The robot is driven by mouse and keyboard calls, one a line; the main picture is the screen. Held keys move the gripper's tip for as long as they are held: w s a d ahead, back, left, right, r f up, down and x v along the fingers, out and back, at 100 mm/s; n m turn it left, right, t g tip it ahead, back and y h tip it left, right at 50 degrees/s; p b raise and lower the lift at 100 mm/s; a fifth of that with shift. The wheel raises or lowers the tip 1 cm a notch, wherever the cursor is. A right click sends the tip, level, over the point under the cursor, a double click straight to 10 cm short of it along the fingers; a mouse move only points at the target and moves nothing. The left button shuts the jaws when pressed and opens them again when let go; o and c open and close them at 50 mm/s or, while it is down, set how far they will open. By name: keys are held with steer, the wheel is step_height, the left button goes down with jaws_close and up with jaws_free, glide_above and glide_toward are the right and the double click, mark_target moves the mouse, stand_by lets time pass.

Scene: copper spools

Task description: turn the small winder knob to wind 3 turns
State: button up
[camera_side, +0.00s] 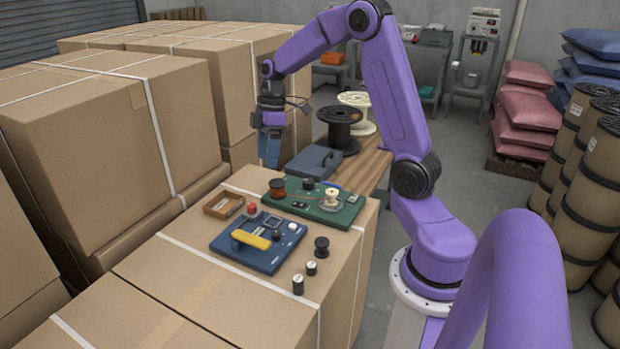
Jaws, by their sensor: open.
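A green board (299,207) lies on a strapped cardboard box. It carries a copper-wound spool (277,188) on the left, a small black round part (308,184) at its back edge, and a cream spool (331,198) on the right. It looks like the winder, but I cannot tell which part is its small knob. My gripper (270,160) is open and hangs fingers-down in the air, behind and above the green board. It appears empty and apart from everything on the box. The fingertips are small in this view.
A blue board (237,260) with a yellow bar (250,239) lies in front, with a wooden tray (223,205) behind it. Small spools (298,285) stand on its right. A dark case (314,161) and large spools (338,128) stand behind. Tall cartons (90,150) flank the left.

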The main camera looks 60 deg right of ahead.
steer(key=w+d+f+t, duration=0.1)
steer(key=d+f, duration=0.1)
steer(key=d, duration=1.2)
steer(key=m+t, duration=0.1)
steer(key=t, duration=0.1)
glide_toward(308, 180)
steer(key=x, duration=0.8)
steer(key=shift+a+f, duration=0.1)
steer(key=shift+f, duration=0.25)
steer(key=shift+c, duration=0.3)
steer(key=c, duration=1)
